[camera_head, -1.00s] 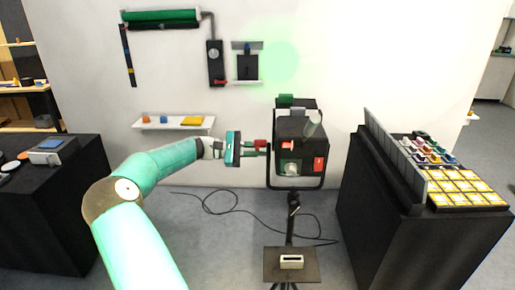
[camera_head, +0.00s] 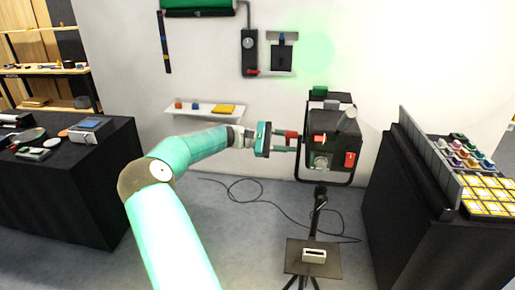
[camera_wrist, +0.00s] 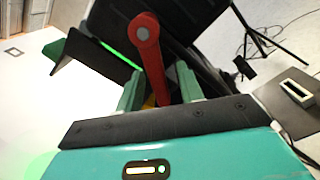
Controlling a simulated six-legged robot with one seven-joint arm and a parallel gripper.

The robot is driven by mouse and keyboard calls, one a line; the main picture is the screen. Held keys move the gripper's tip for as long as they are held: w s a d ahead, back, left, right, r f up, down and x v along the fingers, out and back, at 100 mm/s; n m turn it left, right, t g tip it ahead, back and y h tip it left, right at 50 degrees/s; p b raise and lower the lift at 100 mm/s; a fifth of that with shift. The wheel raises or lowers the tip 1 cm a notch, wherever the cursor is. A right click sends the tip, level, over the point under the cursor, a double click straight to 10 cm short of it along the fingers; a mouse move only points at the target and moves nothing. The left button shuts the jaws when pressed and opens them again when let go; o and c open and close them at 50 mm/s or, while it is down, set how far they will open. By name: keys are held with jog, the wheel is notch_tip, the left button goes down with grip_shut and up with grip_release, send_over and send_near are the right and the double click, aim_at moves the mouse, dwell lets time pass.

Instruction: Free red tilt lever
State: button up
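The red tilt lever (camera_wrist: 149,56) is on the side of the black lamp head (camera_head: 334,138). In the wrist view its round pivot end is up and its arm runs down between my two green fingers. The lever also shows as a small red piece at my fingertips in the head view (camera_head: 291,135). My gripper (camera_wrist: 159,88) is open around the lever, with a gap on at least the right side. Contact on the left side is hard to tell. The lever's lower end is partly hidden by the gripper body.
The lamp stands in a yoke on a black stand (camera_head: 319,208), with a small platform (camera_head: 300,258) below. A dark cabinet with colored knobs (camera_head: 412,210) is at right, a black table (camera_head: 70,190) at left. A cable (camera_head: 250,200) lies on the floor.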

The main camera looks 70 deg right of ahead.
jog(key=m, duration=0.1)
jog(key=d+r+m, duration=0.1)
jog(key=m, duration=0.1)
jog(key=r+m, duration=0.1)
jog(key=m, duration=0.1)
jog(key=shift+w+d, duration=0.15)
jog(key=shift+d, duration=0.1)
jog(key=m, duration=0.1)
jog(key=r+m, duration=0.1)
jog(key=shift+w+d+r+m, duration=0.1)
jog(key=shift+d+m, duration=0.15)
jog(key=shift+m, duration=0.15)
jog(key=r+m, duration=0.1)
jog(key=m, duration=0.2)
jog(key=shift+r, duration=0.2)
jog(key=v, duration=1.4)
jog(key=w+a+f+n+t, duration=0.2)
jog(key=a+t, duration=0.5)
jog(key=a, duration=0.4)
jog(key=w+a+f+n+t+y, duration=0.1)
jog(key=a+n+t, duration=0.4)
jog(key=a, duration=0.6)
jog(key=w+f+t, duration=0.1)
jog(key=w+t, duration=0.1)
jog(key=shift+w+a+f, duration=0.2)
jog(key=shift+w, duration=0.2)
